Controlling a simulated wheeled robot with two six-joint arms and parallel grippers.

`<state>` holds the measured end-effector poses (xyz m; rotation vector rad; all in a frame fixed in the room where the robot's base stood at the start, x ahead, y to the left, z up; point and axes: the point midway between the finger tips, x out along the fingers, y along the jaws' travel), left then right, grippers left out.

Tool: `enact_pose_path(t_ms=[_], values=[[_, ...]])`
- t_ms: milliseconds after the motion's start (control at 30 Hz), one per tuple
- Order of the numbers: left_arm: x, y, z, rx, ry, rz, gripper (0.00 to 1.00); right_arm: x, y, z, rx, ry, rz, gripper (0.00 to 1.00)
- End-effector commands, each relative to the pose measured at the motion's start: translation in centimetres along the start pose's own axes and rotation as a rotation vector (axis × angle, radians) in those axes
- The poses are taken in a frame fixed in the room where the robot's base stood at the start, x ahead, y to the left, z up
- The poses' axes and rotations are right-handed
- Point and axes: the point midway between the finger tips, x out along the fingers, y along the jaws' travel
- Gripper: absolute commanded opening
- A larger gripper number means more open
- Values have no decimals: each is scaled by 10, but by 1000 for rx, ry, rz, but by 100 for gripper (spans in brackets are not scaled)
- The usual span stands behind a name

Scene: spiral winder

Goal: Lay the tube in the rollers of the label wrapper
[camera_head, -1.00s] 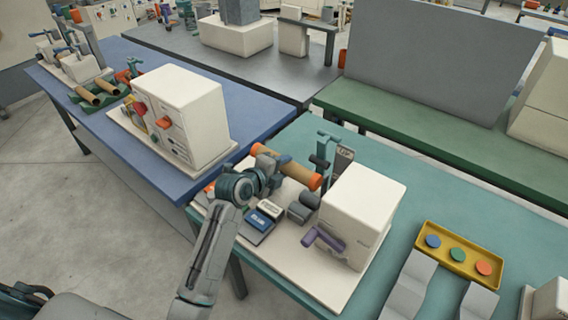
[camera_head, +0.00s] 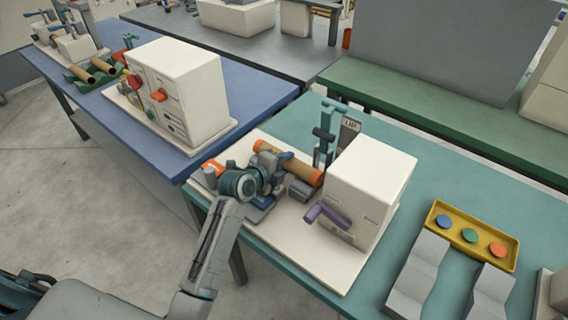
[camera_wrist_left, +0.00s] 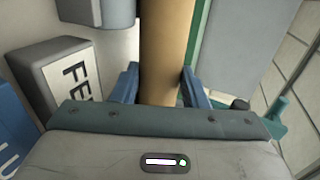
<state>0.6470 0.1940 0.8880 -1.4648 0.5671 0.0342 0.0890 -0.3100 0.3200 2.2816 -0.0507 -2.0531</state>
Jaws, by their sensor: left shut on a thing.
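The tube (camera_head: 298,168) is brown with orange ends. My left gripper (camera_head: 272,164) is shut around its left part; the tube's right end is near the white box of the label wrapper (camera_head: 372,192). In the left wrist view the tube (camera_wrist_left: 162,50) stands between the two blue fingers of the left gripper (camera_wrist_left: 160,88). Grey rollers (camera_head: 302,191) show just below and in front of the tube; whether it touches them I cannot tell. The wrapper has a purple crank (camera_head: 326,216) on its front. My right gripper is out of view.
A teal upright arm (camera_head: 327,130) with a small labelled plate stands behind the tube. A yellow tray (camera_head: 433,218) with coloured discs lies at the right. A white machine (camera_head: 180,85) stands on the blue table, with more brown tubes (camera_head: 103,66) in a green holder beyond.

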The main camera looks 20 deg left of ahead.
Motion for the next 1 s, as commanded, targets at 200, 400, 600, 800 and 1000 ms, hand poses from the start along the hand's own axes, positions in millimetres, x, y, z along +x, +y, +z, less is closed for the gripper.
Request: enact_pose_path(t_ms=[200, 400, 600, 800, 1000], values=[[0, -1, 0, 0, 0, 0, 57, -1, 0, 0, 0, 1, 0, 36], [0, 0, 0, 0, 0, 1, 65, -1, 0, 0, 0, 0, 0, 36], [-6, 1, 0, 1, 0, 2, 65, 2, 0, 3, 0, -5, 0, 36], [-38, 3, 1, 4, -1, 1, 65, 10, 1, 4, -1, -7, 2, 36], [-78, 2, 0, 6, -1, 0, 65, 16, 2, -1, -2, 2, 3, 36]])
